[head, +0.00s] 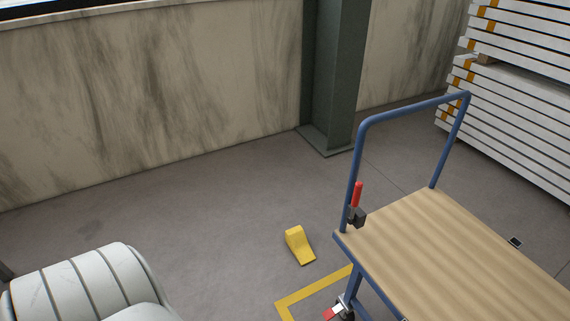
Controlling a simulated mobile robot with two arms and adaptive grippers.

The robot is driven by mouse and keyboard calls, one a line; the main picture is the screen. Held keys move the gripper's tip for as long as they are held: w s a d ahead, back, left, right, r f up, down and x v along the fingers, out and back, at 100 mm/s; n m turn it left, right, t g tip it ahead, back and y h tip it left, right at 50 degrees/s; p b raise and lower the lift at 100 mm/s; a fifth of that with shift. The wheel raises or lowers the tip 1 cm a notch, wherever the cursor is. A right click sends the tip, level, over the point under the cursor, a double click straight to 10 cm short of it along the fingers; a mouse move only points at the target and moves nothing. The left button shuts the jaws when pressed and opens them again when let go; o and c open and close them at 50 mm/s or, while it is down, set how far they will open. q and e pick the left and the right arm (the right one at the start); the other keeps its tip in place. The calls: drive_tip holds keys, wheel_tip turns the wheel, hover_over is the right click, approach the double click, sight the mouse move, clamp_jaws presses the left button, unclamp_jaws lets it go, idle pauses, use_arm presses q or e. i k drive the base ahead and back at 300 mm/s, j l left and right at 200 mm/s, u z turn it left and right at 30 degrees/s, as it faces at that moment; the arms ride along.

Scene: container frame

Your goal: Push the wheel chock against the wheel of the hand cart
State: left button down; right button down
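A yellow wheel chock (299,246) lies on the grey floor left of the hand cart, apart from it. The hand cart (455,250) has a wooden deck and a blue tube handle (410,108). One cart wheel (343,308) shows in part at the bottom edge, below the deck's near left corner, with a red part beside it. The chock is up and to the left of this wheel, with a floor gap between them. The other wheels are hidden or out of view. Neither of my grippers is in view.
A yellow floor line (312,292) runs between chock and cart. A red-handled clamp (357,198) sits at the handle's base. A dark green column (335,80) stands by the stained wall (150,95). White stacked panels (515,120) stand at right.

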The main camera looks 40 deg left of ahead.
sight(294, 237)
drive_tip(key=u, duration=1.2)
drive_tip(key=i+j+z, duration=0.1)
drive_tip(key=z, duration=0.3)
drive_tip(key=i+j+z, duration=0.1)
drive_tip(key=z, duration=0.3)
drive_tip(key=i+j+z, duration=0.1)
drive_tip(key=z, duration=0.3)
drive_tip(key=j+z, duration=0.25)
drive_tip(key=z, duration=0.15)
drive_tip(key=i+j+z, duration=0.1)
drive_tip(key=j+z, duration=0.3)
drive_tip(key=j, duration=0.95)
drive_tip(key=k+j+z, duration=0.1)
drive_tip(key=j+z, duration=0.3)
drive_tip(key=j, duration=0.95)
